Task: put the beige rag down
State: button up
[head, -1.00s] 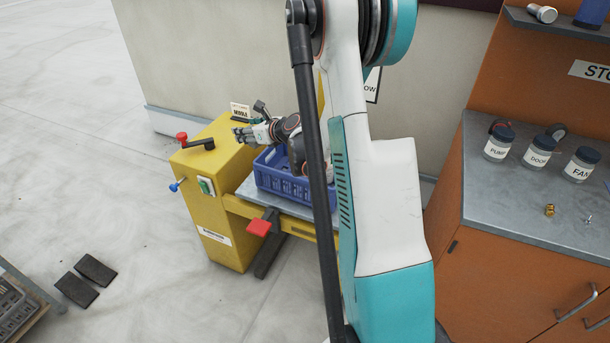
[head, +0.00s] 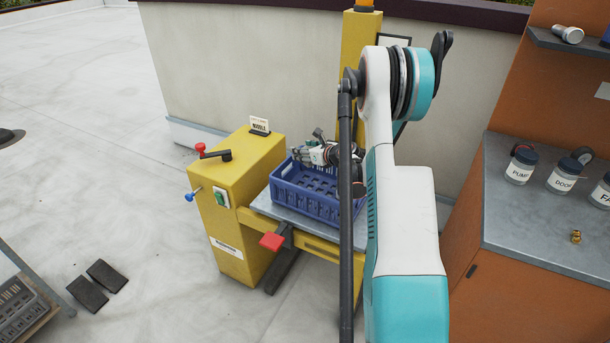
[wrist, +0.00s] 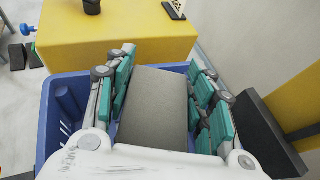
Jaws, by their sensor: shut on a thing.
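My gripper (head: 308,155) is over the far left part of the blue crate (head: 318,205) in the head view. In the wrist view its green-padded fingers (wrist: 158,100) stand on both sides of a flat, grey-brown, rectangular thing (wrist: 153,105), which I take to be the beige rag. The gripper is shut on it. The blue crate's rim (wrist: 62,85) shows around and behind the fingers. The rag cannot be made out in the head view. Whether it touches the crate floor is hidden.
The crate stands on a grey plate beside a yellow cabinet (head: 232,185) with a red-knobbed lever and a small card (head: 259,125). A yellow post (head: 356,60) rises behind. An orange counter (head: 530,270) with labelled jars (head: 520,167) is at the right. Two black pads (head: 110,277) lie on the floor.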

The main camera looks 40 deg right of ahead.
notch_tip(320, 180, down, 8)
jog(key=shift+f+b, duration=0.1)
jog(key=shift+b, duration=1.15)
jog(key=shift+f, duration=0.6)
jog(key=o, duration=0.8)
jog(key=shift+r, duration=0.55)
jog(key=p+v, duration=0.2)
jog(key=v, duration=0.5)
jog(key=shift+s+r+p, duration=0.2)
jog(key=shift+s+p, duration=0.05)
jog(key=shift+p, duration=0.05)
